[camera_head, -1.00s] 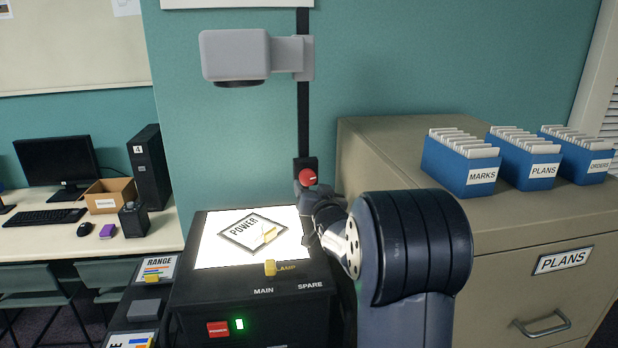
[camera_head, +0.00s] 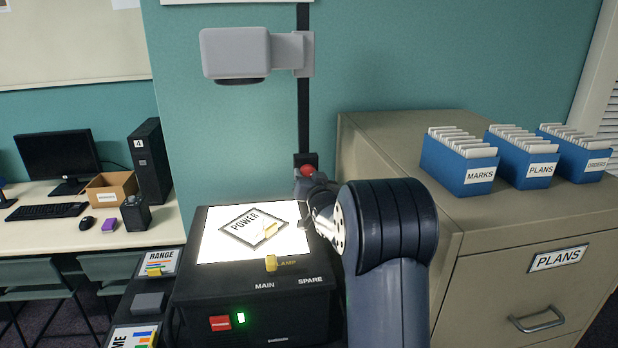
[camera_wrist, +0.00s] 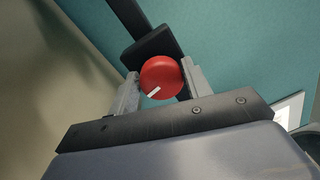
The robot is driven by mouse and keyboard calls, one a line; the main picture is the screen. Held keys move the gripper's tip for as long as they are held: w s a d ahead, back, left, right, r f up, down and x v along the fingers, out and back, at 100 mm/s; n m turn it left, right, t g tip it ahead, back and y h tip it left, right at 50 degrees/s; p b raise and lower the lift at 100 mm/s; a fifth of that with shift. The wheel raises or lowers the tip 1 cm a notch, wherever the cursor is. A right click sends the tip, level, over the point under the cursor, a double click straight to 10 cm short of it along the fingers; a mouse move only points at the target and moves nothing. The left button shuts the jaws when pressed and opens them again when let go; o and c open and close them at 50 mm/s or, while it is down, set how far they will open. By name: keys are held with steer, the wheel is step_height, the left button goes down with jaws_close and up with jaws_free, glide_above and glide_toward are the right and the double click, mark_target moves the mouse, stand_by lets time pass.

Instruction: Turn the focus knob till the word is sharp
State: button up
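The round red focus knob (camera_head: 308,170) is on the black post of the overhead projector (camera_head: 190,280). My gripper (camera_head: 309,183) is right in front of it and hides its lower part in the head view. In the wrist view the knob (camera_wrist: 161,72), with a white mark at its lower left, sits between the two fingers of my gripper (camera_wrist: 160,80). The fingers stand apart on either side, very close to its rim; firm contact does not show. The projected word is not in view.
The grey projector head (camera_head: 236,52) is high on the post. A yellow lamp switch (camera_head: 270,263) is at the stage's front edge. A beige cabinet (camera_head: 540,215) with blue file boxes (camera_head: 460,164) stands close on the right. A computer desk (camera_head: 40,230) is at left.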

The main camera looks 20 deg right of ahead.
steer(key=c, duration=0.6)
steer(key=shift+o, duration=0.2)
steer(key=m+b, duration=0.3)
steer(key=m, duration=0.2)
steer(key=shift+a+m, duration=0.1)
steer(key=shift+m, duration=0.3)
steer(key=o, duration=1)
steer(key=shift+c, duration=0.2)
steer(key=s+a+b, duration=0.1)
steer(key=s+b, duration=0.2)
steer(key=s, duration=0.7)
steer(key=shift+s+a+f, duration=0.15)
steer(key=shift+s+a, duration=0.1)
steer(key=shift+s, duration=0.1)
